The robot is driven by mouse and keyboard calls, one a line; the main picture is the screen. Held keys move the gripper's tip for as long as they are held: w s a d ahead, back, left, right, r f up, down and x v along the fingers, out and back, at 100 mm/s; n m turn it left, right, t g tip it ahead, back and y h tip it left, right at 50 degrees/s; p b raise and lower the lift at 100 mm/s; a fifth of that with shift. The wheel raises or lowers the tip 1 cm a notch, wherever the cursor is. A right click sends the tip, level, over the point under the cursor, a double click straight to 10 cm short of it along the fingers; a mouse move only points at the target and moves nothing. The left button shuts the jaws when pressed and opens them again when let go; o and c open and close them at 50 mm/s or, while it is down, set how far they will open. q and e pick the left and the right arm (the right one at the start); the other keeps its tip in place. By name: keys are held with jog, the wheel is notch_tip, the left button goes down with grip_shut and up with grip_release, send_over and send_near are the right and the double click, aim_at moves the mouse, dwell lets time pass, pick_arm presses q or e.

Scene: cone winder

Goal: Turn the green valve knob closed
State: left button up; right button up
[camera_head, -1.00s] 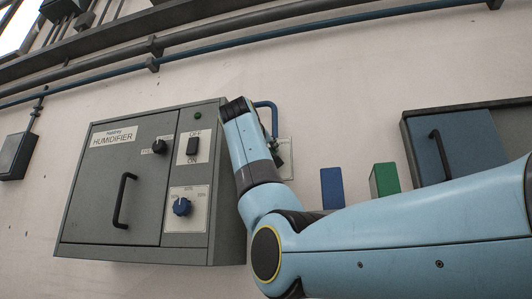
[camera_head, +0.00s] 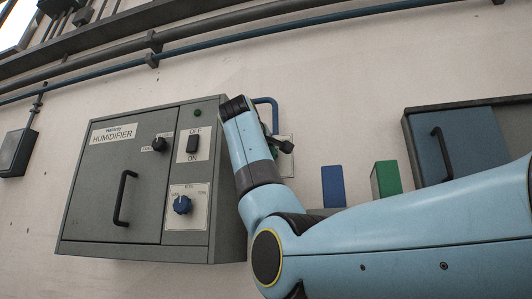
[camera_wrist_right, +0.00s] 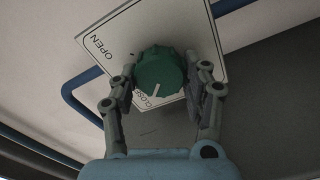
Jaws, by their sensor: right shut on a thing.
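The green valve knob (camera_wrist_right: 160,70) sits on a white plate (camera_wrist_right: 112,30) in the right wrist view. The plate reads OPEN at upper left and has a second word, partly covered, that looks like CLOSE beside the knob's lower edge. The knob's white pointer mark points down and slightly left, towards that second word. My right gripper (camera_wrist_right: 163,82) has one finger on each side of the knob and is shut on it. In the head view my right arm hides the knob, and only part of the right gripper (camera_head: 281,146) shows. My left gripper is not in view.
A grey humidifier cabinet (camera_head: 90,205) with a handle, a switch and dials is left of my right forearm. Blue (camera_head: 333,186) and green (camera_head: 386,179) blocks and another grey-blue cabinet (camera_head: 470,145) are to the right. A blue pipe (camera_wrist_right: 77,92) runs behind the plate.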

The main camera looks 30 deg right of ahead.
jog(key=o, duration=1.2)
jog(key=shift+a, duration=0.1)
jog(key=v, duration=1.2)
